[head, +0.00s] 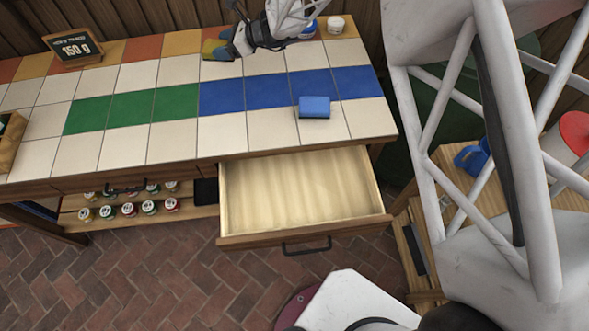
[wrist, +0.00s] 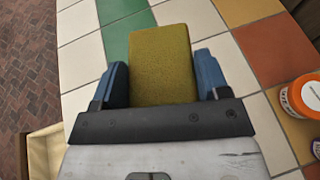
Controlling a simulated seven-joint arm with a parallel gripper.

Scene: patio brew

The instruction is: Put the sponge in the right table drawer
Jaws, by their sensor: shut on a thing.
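The sponge (wrist: 163,62) is a yellow-olive block, held between the two blue fingers of my gripper (wrist: 160,85) in the wrist view. In the head view the sponge (head: 212,48) shows at the back of the tiled table, at the tip of my gripper (head: 226,42). I cannot tell whether it touches the tiles. The right table drawer (head: 300,190) is pulled open at the front of the table, and its inside is empty. My gripper is well behind the drawer and a little to its left.
A blue block (head: 314,107) lies on the tiles between my gripper and the drawer. A white-lidded jar (head: 336,24) stands at the back, right of my gripper. A sign (head: 75,48) stands at the back left.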

